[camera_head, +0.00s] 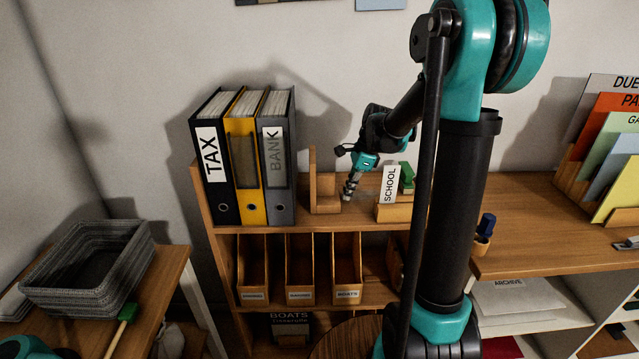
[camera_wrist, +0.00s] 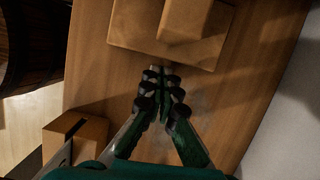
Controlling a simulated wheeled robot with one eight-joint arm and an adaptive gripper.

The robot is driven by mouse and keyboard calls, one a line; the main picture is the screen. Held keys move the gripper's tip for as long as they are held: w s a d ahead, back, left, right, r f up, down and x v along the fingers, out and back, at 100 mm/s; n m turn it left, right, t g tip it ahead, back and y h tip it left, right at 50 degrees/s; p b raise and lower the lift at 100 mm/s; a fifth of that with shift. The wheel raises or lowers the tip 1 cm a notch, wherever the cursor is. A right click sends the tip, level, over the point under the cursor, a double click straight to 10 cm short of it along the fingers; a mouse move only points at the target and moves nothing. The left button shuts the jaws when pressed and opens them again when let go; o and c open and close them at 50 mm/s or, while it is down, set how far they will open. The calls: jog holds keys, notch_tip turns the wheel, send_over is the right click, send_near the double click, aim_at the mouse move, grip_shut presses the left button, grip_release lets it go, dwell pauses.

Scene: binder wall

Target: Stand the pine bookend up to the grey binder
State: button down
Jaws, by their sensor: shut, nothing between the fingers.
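The pine bookend (camera_head: 312,182) stands upright on the shelf top, its upright on the left and its foot to the right. A narrow gap separates it from the grey binder (camera_head: 278,195), labelled BANK, on its left. My gripper (camera_head: 348,190) points down just right of the bookend's foot. In the wrist view the closed, empty fingertips (camera_wrist: 160,80) are beside the near edge of the bookend (camera_wrist: 135,28). I cannot tell whether they touch it.
A black TAX binder (camera_head: 212,170) and a yellow binder (camera_head: 246,165) stand left of the grey one. A wooden block with a SCHOOL card (camera_head: 390,184) stands right of my gripper. The shelf's front edge is close, with wooden file boxes (camera_head: 300,270) below.

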aim_at(332, 192)
jog(key=shift+s+a, duration=0.15)
jog(key=shift+a, duration=2.25)
jog(key=shift+d, duration=2.5)
jog(key=shift+r, duration=0.1)
notch_tip(332, 192, up, 10)
